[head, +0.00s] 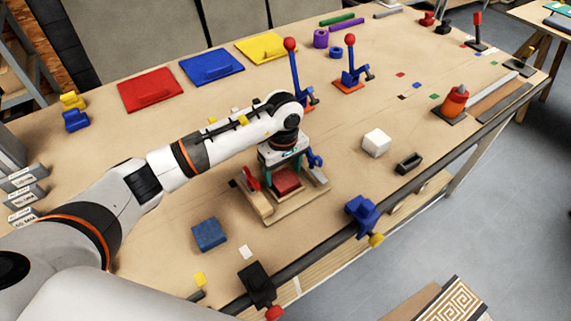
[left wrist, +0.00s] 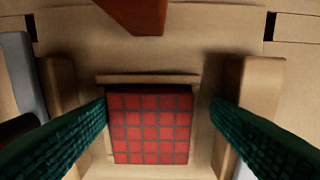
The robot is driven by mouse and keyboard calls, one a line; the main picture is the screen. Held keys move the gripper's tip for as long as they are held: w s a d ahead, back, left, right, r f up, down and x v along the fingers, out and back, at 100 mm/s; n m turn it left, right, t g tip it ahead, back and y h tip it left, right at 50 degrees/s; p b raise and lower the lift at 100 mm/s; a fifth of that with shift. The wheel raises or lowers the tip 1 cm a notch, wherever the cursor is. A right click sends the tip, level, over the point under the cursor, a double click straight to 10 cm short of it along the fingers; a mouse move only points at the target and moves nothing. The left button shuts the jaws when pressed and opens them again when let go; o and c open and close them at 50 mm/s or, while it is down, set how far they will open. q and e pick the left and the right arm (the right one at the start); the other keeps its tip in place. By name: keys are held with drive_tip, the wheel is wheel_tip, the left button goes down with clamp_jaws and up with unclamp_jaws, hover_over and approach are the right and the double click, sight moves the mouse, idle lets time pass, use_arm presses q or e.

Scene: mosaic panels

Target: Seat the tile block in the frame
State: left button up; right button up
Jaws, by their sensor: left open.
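The red tile block (head: 286,182) lies in the light wooden frame (head: 284,214) on the bench. In the left wrist view the block's red gridded top (left wrist: 150,128) sits between the frame's wooden walls (left wrist: 255,95), with a wooden strip along its far edge. Whether it sits fully down cannot be told. My left gripper (head: 285,168) is right above the frame, pointing down. Its green fingers (left wrist: 158,102) are open, one on each side of the block, with a visible gap on the right; contact on the left is unclear. My right gripper is not in view.
A red clamp part (head: 251,179) and a blue one (head: 315,158) stand at the frame's sides. A blue tile block (head: 209,234) lies left of the frame. A white cube (head: 376,142) and a black holder (head: 408,163) lie to the right. Clamps line the front edge.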

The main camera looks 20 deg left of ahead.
sight(283, 173)
use_arm(q)
wheel_tip(283, 173, up, 12)
drive_tip(key=b, duration=0.4)
drive_tip(key=shift+a, duration=0.15)
